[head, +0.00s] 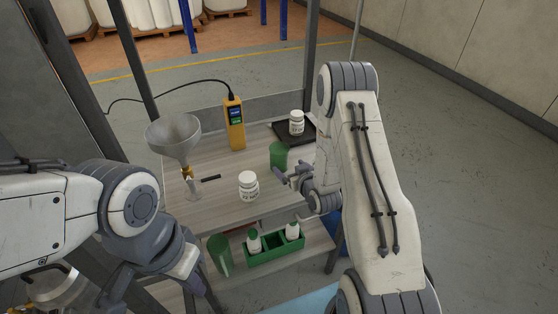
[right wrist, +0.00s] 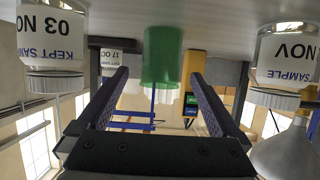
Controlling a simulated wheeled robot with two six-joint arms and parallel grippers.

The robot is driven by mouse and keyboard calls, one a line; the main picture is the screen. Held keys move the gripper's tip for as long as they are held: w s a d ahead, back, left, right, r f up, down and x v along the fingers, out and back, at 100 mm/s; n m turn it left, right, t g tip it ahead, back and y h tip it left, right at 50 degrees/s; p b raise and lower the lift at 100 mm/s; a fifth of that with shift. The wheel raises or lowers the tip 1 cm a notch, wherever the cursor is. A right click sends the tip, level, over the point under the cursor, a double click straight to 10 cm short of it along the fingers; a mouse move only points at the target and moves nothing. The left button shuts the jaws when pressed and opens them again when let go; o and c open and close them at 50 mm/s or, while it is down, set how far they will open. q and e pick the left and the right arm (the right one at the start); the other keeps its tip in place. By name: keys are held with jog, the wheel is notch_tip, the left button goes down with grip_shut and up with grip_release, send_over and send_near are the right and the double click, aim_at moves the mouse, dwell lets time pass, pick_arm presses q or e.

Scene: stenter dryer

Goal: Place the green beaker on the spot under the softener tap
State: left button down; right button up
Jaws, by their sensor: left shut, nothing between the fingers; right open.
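The green beaker (head: 279,155) stands on the grey bench top, near the dark tray. My right gripper (head: 284,175) is open beside its near side. In the right wrist view, which is upside down, the beaker (right wrist: 162,55) appears ahead, between the lines of the open fingers; I cannot tell whether it is within their reach. A grey funnel (head: 173,137) with a brass tap (head: 187,173) and a black lever stands at the bench's left. I cannot tell whether this is the softener tap, and no spot mark is clear. My left gripper (head: 188,266) is shut and empty, lower left.
A white jar (head: 248,186) stands mid-bench, between funnel and beaker. Another jar (head: 297,122) stands on the dark tray (head: 284,135). A yellow meter (head: 234,124) stands behind. Below are a green caddy (head: 275,257) with bottles and another green vessel (head: 220,256).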

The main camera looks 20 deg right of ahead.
aim_at(283, 162)
jog(key=p+x, duration=0.1)
jog(key=x, duration=0.3)
jog(key=shift+w+a, duration=0.1)
jog(key=shift+w, duration=0.1)
jog(key=shift+w+f+p, duration=0.2)
jog(key=shift+w+p, duration=0.2)
jog(key=shift+w, duration=0.15)
jog(key=p+x, duration=0.1)
jog(key=x, duration=0.2)
jog(key=shift+a+f, duration=0.1)
jog(key=shift+f, duration=0.1)
jog(key=shift+w+f, duration=0.25)
jog(key=shift+w, duration=0.2)
jog(key=shift+r, duration=0.1)
jog(key=c, duration=1.3)
